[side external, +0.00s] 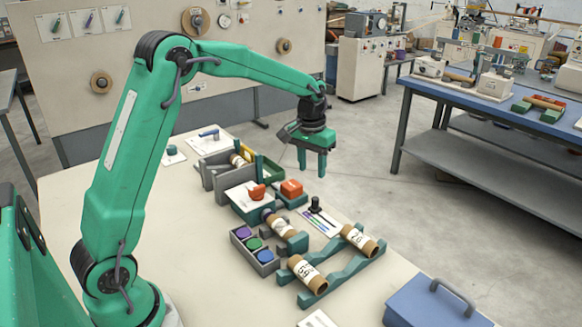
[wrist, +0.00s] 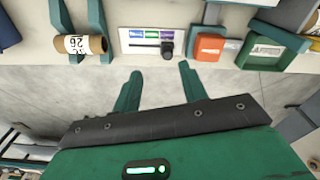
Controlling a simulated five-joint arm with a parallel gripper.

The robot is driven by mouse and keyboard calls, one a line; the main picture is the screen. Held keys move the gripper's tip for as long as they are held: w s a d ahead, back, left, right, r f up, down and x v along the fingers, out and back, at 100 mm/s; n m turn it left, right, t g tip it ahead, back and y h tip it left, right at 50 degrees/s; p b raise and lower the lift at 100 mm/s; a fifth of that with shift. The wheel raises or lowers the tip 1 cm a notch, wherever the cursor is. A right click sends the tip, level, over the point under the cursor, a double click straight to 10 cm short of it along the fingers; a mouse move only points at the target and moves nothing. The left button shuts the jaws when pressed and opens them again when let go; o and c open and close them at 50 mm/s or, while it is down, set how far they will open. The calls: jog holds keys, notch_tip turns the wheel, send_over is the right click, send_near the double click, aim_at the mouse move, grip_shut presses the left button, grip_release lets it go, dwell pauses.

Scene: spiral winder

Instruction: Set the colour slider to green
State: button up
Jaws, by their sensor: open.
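The colour slider (wrist: 133,47) is a white plate with a dark slot and blue, purple and green labels in the wrist view. My gripper (side external: 312,172) is open and empty, above and behind the slider. In the wrist view the fingertips (wrist: 160,70) are apart from the knob, which appears just beyond them.
An orange block (wrist: 209,47) stands close to the right of the knob. A cardboard tube (wrist: 80,45) lies on a green rack to its left. A grey tray (side external: 254,252) holds coloured rolls. A blue toolbox (side external: 436,303) sits at the table's near edge.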

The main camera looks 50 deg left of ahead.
send_over(315, 199)
jog(key=shift+n+g, duration=0.3)
jog(key=shift+g, duration=0.1)
notch_tip(315, 199, down, 6)
jog(key=shift+a+r, duration=0.1)
jog(key=shift+f, duration=3.95)
grip_shut()
